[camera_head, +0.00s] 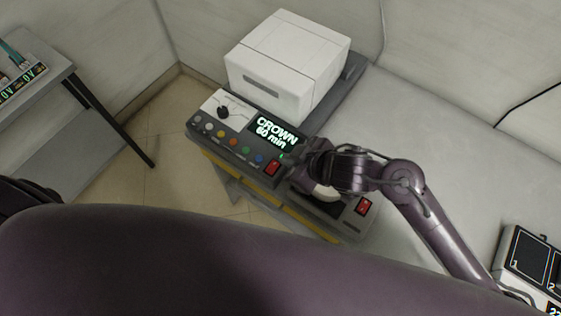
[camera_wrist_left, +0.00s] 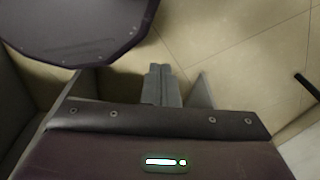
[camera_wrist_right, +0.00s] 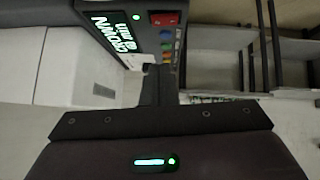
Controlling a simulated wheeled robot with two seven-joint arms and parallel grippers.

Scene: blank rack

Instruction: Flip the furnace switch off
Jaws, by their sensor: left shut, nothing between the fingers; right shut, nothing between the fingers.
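The furnace (camera_head: 285,62) is a white box with a dark control panel in front, at the top middle of the head view. Its display (camera_head: 273,131) reads "CROWN 60 min". A red switch (camera_head: 272,166) sits at the panel's right end, beside a small lit green light; it also shows in the right wrist view (camera_wrist_right: 165,19). My right gripper (camera_head: 303,168) is shut and empty, just right of this switch; its fingers (camera_wrist_right: 153,66) show below the switch in the right wrist view. Contact cannot be told. My left gripper (camera_wrist_left: 160,70) is shut and empty above the floor.
A second red switch (camera_head: 363,206) is on a dark unit right of my right gripper. A black knob (camera_head: 223,112) and several coloured buttons line the panel. A numbered device (camera_head: 530,258) stands at lower right, and a side table (camera_head: 45,70) at far left.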

